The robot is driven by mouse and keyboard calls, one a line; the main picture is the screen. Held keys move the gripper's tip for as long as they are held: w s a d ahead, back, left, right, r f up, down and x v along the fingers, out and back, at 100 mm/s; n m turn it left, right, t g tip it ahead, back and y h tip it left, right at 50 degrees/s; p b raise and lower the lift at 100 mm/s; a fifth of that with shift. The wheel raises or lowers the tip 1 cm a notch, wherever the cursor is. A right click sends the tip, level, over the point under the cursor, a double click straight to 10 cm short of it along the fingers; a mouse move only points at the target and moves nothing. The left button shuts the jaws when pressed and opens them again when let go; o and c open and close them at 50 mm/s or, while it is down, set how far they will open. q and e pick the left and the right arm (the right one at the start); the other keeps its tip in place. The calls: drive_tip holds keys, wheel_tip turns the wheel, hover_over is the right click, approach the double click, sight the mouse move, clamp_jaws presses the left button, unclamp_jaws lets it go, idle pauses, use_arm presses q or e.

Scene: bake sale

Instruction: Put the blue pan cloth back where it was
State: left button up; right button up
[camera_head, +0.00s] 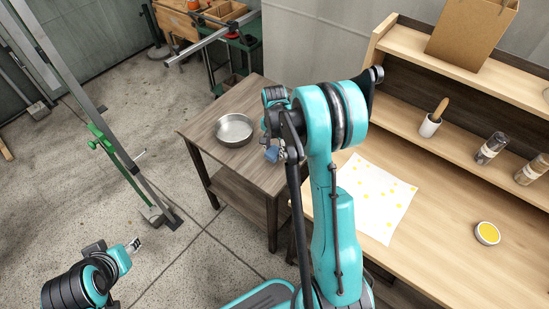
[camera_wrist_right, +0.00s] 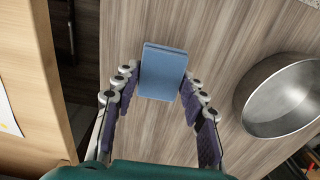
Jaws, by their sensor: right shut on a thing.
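The blue pan cloth (camera_wrist_right: 163,72) is a small folded block between the two fingers of my right gripper (camera_wrist_right: 164,82) in the right wrist view. The gripper is shut on it. In the head view the cloth (camera_head: 271,155) shows just under my right gripper (camera_head: 277,152), over the right part of the small side table (camera_head: 200,133). I cannot tell whether the cloth touches the tabletop. My left gripper (camera_head: 134,245) is at the lower left over the floor, away from the table; its fingers are too small to read.
A round metal pan (camera_head: 234,129) stands on the side table, left of the cloth; it shows at right in the wrist view (camera_wrist_right: 285,95). The wooden counter (camera_head: 440,215) is close on the right, with a yellow-spotted white sheet (camera_head: 372,196), a yellow-filled dish (camera_head: 487,233) and shelf jars (camera_head: 491,148).

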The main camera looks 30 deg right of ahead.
sight(274, 156)
wheel_tip(274, 156, down, 4)
drive_tip(key=shift+b, duration=0.9)
drive_tip(key=shift+r, duration=0.1)
drive_tip(key=shift+s, duration=0.1)
drive_tip(key=shift+f, duration=0.2)
drive_tip(key=o, duration=1.1)
drive_tip(key=shift+r, duration=0.1)
